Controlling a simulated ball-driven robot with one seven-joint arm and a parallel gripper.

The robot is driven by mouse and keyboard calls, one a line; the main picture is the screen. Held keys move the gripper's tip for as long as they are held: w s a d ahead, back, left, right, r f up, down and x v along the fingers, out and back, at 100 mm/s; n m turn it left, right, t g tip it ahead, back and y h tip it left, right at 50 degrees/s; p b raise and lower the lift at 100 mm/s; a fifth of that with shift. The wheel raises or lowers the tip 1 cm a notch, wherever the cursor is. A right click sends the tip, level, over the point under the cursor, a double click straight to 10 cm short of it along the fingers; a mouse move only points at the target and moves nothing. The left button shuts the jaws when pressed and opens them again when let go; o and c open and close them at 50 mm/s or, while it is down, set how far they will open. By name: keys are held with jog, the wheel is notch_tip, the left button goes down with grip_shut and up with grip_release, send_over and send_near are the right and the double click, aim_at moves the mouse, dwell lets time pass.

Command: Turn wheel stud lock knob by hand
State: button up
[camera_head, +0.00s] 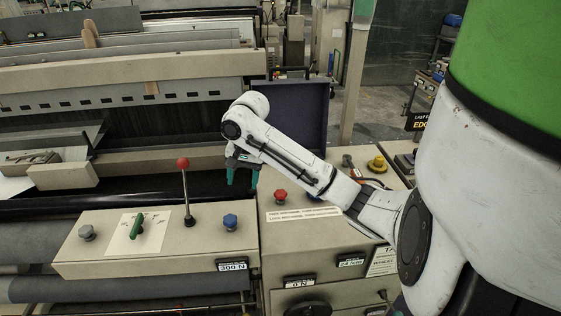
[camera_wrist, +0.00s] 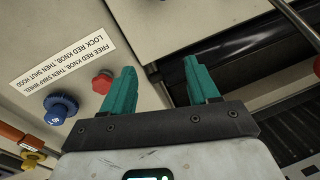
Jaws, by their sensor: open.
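A red knob (camera_head: 280,196) stands on the beige cabinet top, behind a white two-line label (camera_head: 303,214). The label, upside down in the wrist view, reads about freeing the red knob to swap the wheel and locking it before shutting the hood. The red knob (camera_wrist: 102,82) is just left of my left green finger in the wrist view. My gripper (camera_head: 242,186) points down, left of and above the red knob in the head view. Its green fingers (camera_wrist: 160,72) are apart with nothing between them. No contact with the knob shows.
A blue knob (camera_wrist: 60,108) is beside the red one, largely hidden by my arm in the head view. The left panel holds a red-topped lever (camera_head: 183,163), a green switch (camera_head: 136,226), a grey knob (camera_head: 87,232) and another blue knob (camera_head: 230,221). A dark raised panel (camera_head: 300,115) stands behind.

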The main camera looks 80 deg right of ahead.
aim_at(280, 192)
jog(key=s+d+m, duration=0.1)
jog(key=s, duration=0.2)
jog(key=s+d+m+g, duration=0.1)
jog(key=s+d, duration=0.1)
jog(key=s, duration=0.1)
jog(key=s+d+m+g, duration=0.1)
jog(key=s+d, duration=0.1)
jog(key=s, duration=0.1)
jog(key=shift+s+d+r+p, duration=0.15)
jog(key=shift+d+r+p, duration=0.05)
jog(key=shift+r+p, duration=0.15)
jog(key=shift+s+f, duration=0.15)
notch_tip(280, 192, down, 7)
jog(key=shift+d+f, duration=0.1)
jog(key=shift+f, duration=0.3)
jog(key=c, duration=0.8)
